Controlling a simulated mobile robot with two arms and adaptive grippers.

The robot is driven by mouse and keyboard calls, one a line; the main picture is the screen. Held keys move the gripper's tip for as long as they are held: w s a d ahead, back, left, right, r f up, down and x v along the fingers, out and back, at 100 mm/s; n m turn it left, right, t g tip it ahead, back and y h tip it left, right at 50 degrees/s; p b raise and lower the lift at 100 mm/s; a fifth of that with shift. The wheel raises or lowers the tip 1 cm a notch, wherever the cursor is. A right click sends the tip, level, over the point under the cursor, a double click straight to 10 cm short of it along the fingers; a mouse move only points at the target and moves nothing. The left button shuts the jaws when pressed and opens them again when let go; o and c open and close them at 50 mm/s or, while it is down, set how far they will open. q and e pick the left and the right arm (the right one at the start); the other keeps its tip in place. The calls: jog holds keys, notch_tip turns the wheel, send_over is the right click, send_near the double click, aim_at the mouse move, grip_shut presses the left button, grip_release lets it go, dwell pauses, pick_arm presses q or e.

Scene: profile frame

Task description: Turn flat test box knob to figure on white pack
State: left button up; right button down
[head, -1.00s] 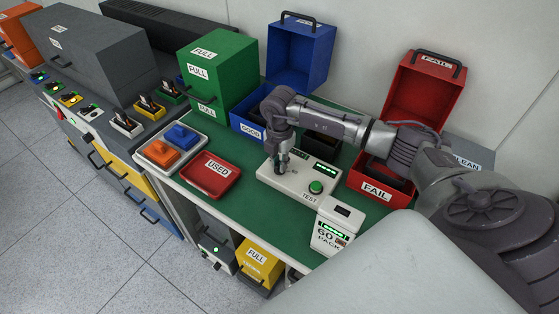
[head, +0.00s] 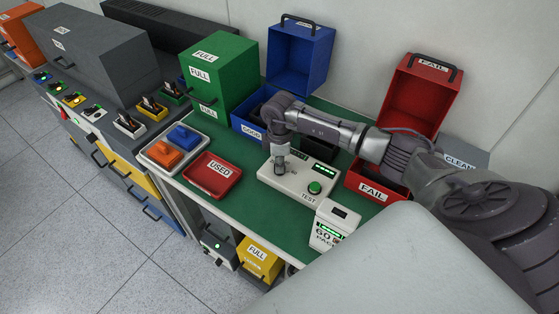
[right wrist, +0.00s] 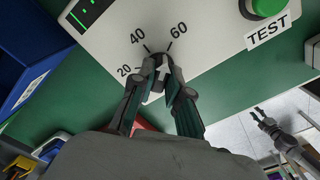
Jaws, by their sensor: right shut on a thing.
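The flat white test box (head: 265,176) lies on the green bench top, with a green button (head: 315,187) and a TEST label. My right gripper (head: 280,168) points down over its left part. In the right wrist view, my right gripper (right wrist: 161,70) is shut on the grey knob (right wrist: 160,84), between its fingertips. The knob's white arrow points up, near the 60 mark; its exact alignment is hard to tell. Figures 20, 40 and 60 show. The white pack (head: 322,236) reads 60 PACK. My left gripper (right wrist: 258,113) appears open and empty over the floor.
The red FAIL box (head: 375,190) and blue GOOD box (head: 248,128) stand open behind the test box. A red USED tray (head: 212,177) lies left of it. A green FULL box (head: 216,70) stands behind the tray.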

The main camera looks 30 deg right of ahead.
jog(key=shift+r+m, duration=0.1)
jog(key=shift+m, duration=0.8)
jog(key=c, duration=1.1)
grip_release()
jog(key=shift+c, duration=0.2)
notch_tip(320, 180, up, 12)
